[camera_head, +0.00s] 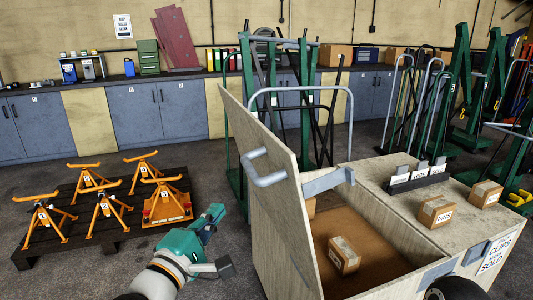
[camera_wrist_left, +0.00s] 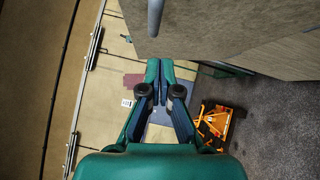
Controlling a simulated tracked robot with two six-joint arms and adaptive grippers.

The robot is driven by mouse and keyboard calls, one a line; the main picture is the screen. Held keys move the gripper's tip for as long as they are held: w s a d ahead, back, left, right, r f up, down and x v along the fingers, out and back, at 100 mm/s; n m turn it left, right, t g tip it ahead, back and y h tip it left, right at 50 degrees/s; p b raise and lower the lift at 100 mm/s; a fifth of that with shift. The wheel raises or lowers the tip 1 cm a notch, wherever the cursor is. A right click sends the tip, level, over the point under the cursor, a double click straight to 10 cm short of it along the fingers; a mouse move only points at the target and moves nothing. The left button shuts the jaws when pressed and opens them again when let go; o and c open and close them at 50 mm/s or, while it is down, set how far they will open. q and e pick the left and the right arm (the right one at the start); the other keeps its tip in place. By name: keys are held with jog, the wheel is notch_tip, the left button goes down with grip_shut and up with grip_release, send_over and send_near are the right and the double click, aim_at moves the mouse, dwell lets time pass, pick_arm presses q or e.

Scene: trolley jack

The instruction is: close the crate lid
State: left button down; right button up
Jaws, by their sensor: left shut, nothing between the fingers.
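The wooden crate (camera_head: 415,283) stands at the right in the head view, with its inside showing. Its lid (camera_head: 265,205) stands open and steeply tilted along the crate's left side. A grey bar handle (camera_head: 268,181) is fixed to the lid's outer face. A small cardboard box (camera_head: 344,256) lies inside the crate. My left gripper (camera_head: 215,212) is shut and empty, left of the lid and below the handle, apart from both. In the left wrist view its fingers (camera_wrist_left: 160,64) are together, beneath a large brown panel (camera_wrist_left: 215,28) with a grey bar (camera_wrist_left: 155,18).
Orange axle stands (camera_head: 103,215) stand on a dark pallet (camera_head: 140,224) at the left. A flat top right of the crate opening holds small boxes (camera_head: 436,211) and a card rack (camera_head: 418,180). Green lifting frames (camera_head: 462,95) stand behind. Floor between pallet and lid is clear.

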pick_arm(q)
notch_tip(320, 180, up, 7)
jog(key=s+d+h+p, duration=0.1)
jog(key=s+d, duration=0.1)
jog(key=shift+m, duration=0.4)
jog(key=p+x, duration=0.2)
jog(key=x, duration=0.2)
jog(key=d+p+x, duration=0.1)
jog(key=p+x, duration=0.1)
jog(key=x, duration=0.1)
jog(key=s+d+p+x, duration=0.1)
jog(key=p+x, duration=0.1)
jog(key=x, duration=0.2)
jog(key=shift+w+d+r, duration=0.15)
jog(key=shift+r, duration=0.25)
jog(key=shift+w+d, duration=0.1)
jog(key=shift+d, duration=0.5)
pick_arm(e)
notch_tip(320, 180, up, 8)
jog(key=shift+r, duration=0.15)
pick_arm(q)
jog(key=shift+w, duration=0.1)
